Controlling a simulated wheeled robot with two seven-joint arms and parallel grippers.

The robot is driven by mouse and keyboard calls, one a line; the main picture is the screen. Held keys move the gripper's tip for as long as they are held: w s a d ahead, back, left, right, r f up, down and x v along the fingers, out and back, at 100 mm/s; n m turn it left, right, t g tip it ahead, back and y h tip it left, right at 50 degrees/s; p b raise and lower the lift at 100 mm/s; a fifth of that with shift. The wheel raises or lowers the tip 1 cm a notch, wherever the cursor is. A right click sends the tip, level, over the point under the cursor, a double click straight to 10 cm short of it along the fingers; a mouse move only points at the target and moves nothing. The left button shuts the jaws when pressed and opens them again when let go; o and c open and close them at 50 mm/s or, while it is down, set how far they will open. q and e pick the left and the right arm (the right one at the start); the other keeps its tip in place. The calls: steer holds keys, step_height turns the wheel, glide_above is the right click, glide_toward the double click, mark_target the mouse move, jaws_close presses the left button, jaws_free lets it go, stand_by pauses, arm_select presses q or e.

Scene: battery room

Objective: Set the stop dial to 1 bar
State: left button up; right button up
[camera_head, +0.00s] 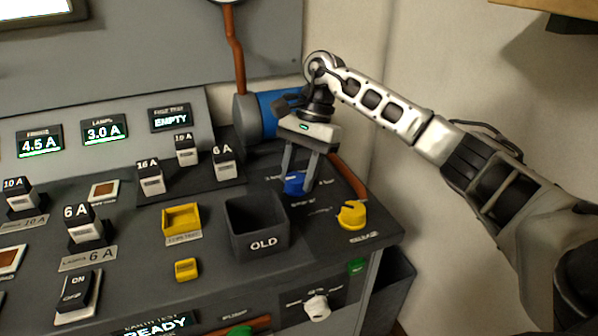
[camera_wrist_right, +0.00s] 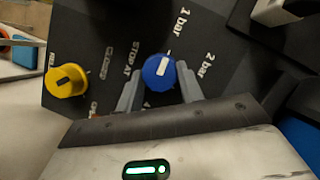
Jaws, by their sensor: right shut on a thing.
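The blue stop dial (camera_head: 294,184) sits on the console's right part, under my right gripper (camera_head: 299,178). The right wrist view shows the blue dial (camera_wrist_right: 156,74) between the two grey fingers of my right gripper (camera_wrist_right: 160,88), which is shut on its sides. The dial's white pointer mark points up and slightly right, toward a small tick below the "1 bar" label (camera_wrist_right: 182,23). The "2 bar" label (camera_wrist_right: 208,64) is farther right and "STOP AT" is to the left. My left gripper is not in view.
A yellow dial (camera_head: 352,215) sits just right and nearer. The dark "OLD" bin (camera_head: 262,243) stands left of it. A blue cylinder (camera_head: 272,112) and a red-brown pipe (camera_head: 347,178) lie near my right gripper. A white knob (camera_head: 317,307) is on the console front.

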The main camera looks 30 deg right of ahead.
steer(key=shift+r, duration=0.1)
steer(key=o, duration=1)
arm_select(q)
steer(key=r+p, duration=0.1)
steer(key=p, duration=0.2)
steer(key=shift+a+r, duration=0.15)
arm_select(e)
steer(key=v, duration=1.6)
steer(key=shift+a, duration=0.1)
